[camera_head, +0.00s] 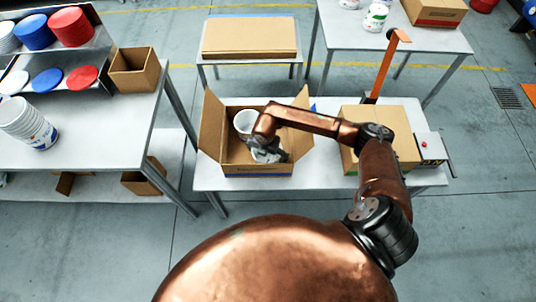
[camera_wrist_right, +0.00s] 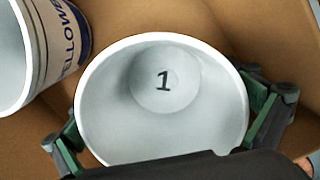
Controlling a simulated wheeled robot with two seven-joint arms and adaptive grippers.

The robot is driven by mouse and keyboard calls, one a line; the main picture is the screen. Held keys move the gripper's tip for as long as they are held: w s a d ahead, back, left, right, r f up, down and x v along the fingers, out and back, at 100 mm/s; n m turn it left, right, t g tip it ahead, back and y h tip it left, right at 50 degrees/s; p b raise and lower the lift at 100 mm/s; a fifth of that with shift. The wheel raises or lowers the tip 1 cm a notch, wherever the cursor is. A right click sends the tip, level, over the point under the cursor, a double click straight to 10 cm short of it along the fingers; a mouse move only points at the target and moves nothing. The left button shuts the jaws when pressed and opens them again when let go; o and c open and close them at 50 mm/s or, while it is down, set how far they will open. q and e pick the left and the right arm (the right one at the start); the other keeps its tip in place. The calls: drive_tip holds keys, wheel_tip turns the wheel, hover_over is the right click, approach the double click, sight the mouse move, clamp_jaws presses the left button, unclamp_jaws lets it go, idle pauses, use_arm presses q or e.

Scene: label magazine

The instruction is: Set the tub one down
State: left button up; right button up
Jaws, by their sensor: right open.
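Tub one (camera_wrist_right: 162,122) is a white open tub with a black 1 on its inside bottom. It stands in the open cardboard box (camera_head: 258,170), seen from above in the right wrist view. My right gripper (camera_head: 268,154) is down in the box, open, with one finger on each side of the tub's rim in the wrist view (camera_wrist_right: 165,130). Another white tub with blue lettering (camera_wrist_right: 62,40) is beside tub one. A white tub (camera_head: 244,122) shows in the head view behind my right gripper; my wrist hides much of the box's inside. My left gripper is out of view.
A brown box (camera_head: 380,130) and a small grey unit with a red button (camera_head: 431,148) are right of the open box. An orange post (camera_head: 384,68) rises behind. Stacked tubs (camera_head: 28,122) stand on the left table. The box flaps stick up beside my arm.

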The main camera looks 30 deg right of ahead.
wheel_tip(320, 180, up, 12)
drive_tip(key=s+a+p, duration=0.1)
drive_tip(key=p, duration=0.1)
drive_tip(key=shift+a, duration=0.2)
drive_tip(key=shift+s, duration=0.1)
idle(1.3)
